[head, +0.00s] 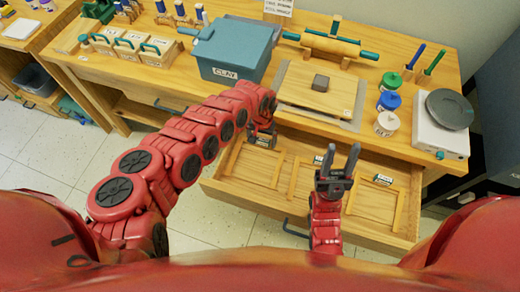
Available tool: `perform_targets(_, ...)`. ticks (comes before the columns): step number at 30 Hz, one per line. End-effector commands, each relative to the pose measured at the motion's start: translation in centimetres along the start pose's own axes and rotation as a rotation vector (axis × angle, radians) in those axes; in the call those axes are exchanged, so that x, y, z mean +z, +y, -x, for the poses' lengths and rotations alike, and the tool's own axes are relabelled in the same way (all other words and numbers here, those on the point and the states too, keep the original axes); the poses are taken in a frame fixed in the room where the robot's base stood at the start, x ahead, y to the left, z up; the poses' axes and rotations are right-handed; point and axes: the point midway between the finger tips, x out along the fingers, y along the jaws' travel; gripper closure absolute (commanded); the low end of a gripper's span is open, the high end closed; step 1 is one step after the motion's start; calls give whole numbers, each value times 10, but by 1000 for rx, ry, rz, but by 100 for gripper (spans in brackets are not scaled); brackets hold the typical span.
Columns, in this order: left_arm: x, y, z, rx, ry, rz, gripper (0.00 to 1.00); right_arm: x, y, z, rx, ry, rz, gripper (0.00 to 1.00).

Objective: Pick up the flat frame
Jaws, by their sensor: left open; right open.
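The open drawer (252,203) below the table holds thin pale wooden strips, such as the left strip (232,158) and the right strip (399,212). They look like frame sides or dividers. I cannot tell which is the flat frame. Small labels lie along the drawer's back, such as the right label (383,179), too small to read. My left gripper (263,134) hangs at the drawer's back left, partly hidden by its own arm; nothing shows held in it. My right gripper (339,160) is open and empty over the drawer's middle, fingers pointing away from me.
On the table above the drawer stand a blue-grey CLAY bin (232,73), a board (297,82) with a dark block, a wooden roller (330,44), several jars, and a scale (441,133). Labelled boxes (130,43) stand at left. Floor is clear at lower left.

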Motion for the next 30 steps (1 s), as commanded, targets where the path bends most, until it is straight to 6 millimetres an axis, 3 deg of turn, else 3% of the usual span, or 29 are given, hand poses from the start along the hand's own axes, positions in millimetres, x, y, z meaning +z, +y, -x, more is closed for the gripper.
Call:
perform_targets(4, 0, 0, 0, 0, 0, 0, 2, 0, 0, 0, 0, 0, 0, 55)
perform_targets(18, 0, 0, 0, 0, 0, 0, 84, 0, 0, 0, 0, 0, 0, 55)
perform_targets(30, -1, 0, 10, 1, 1, 0, 84, 0, 0, -2, 0, 0, 0, 55)
